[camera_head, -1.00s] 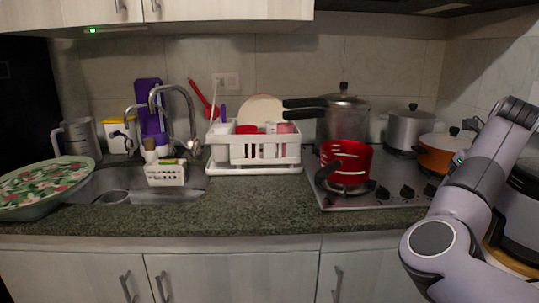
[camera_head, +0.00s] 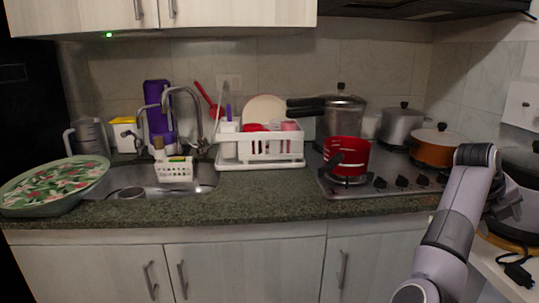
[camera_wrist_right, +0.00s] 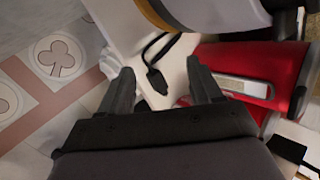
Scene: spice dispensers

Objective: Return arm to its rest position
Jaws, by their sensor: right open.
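My right arm (camera_head: 455,225) rises from the bottom right of the head view and bends at its top beside the stove's right end. My right gripper (camera_wrist_right: 160,66) is open in the wrist view, its two dark fingers apart with nothing held between them. It points down over a white surface where a black plug and cable (camera_wrist_right: 156,78) lie beyond the fingertips. In the head view the gripper's fingers are hard to make out behind the forearm. My left gripper is in neither view.
A white side surface with a dark pot (camera_head: 520,165) and a black cable (camera_head: 518,270) is close to the arm. An orange pot (camera_head: 433,151) and a red pot (camera_head: 346,157) stand on the stove. In the wrist view a red appliance (camera_wrist_right: 255,62) is right of the fingers.

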